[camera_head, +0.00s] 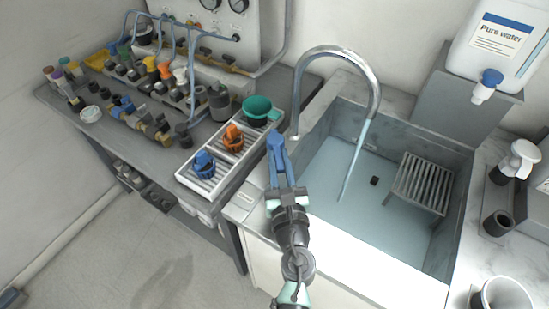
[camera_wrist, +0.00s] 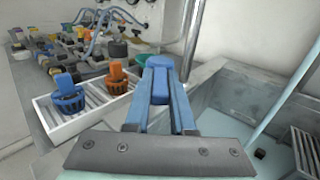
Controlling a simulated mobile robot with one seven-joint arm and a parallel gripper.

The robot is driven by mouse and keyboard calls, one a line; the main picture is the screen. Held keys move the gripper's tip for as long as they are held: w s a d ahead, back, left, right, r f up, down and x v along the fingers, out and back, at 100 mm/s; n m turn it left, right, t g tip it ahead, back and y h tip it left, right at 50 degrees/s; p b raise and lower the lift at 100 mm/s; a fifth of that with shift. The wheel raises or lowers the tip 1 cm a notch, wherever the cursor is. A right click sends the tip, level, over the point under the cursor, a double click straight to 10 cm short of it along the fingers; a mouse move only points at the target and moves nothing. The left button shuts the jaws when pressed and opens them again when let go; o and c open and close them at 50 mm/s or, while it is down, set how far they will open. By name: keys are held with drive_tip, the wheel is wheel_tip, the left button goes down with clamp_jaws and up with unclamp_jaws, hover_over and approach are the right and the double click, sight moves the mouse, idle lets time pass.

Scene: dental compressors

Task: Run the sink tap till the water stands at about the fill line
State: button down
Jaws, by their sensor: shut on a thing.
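The chrome sink tap (camera_head: 374,75) arches over the grey sink (camera_head: 448,235). A stream of water (camera_head: 356,160) falls from its spout into the basin. Pale blue water (camera_head: 330,185) seems to cover the basin floor; its depth and a fill line cannot be made out. My gripper (camera_head: 276,140) is at the sink's left rim, beside the foot of the tap. In the wrist view its blue fingers (camera_wrist: 160,70) are closed around a small blue piece (camera_wrist: 160,86), which looks like the tap's handle. The fingers hide most of it.
A slatted rack (camera_head: 423,184) and a dark drain (camera_head: 375,180) are in the sink. Left of my gripper, a white tray (camera_head: 190,182) holds blue, orange and green parts. A Pure water container (camera_head: 492,48) stands at the back right.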

drive_tip(key=c, duration=0.8)
unclamp_jaws()
drive_tip(key=shift+o, duration=0.2)
drive_tip(key=b+v, duration=0.1)
drive_tip(key=v, duration=1.1)
drive_tip(key=shift+d+b, duration=0.1)
drive_tip(key=shift+b, duration=0.2)
drive_tip(key=shift+s+r, duration=0.1)
drive_tip(key=shift+s, duration=0.35)
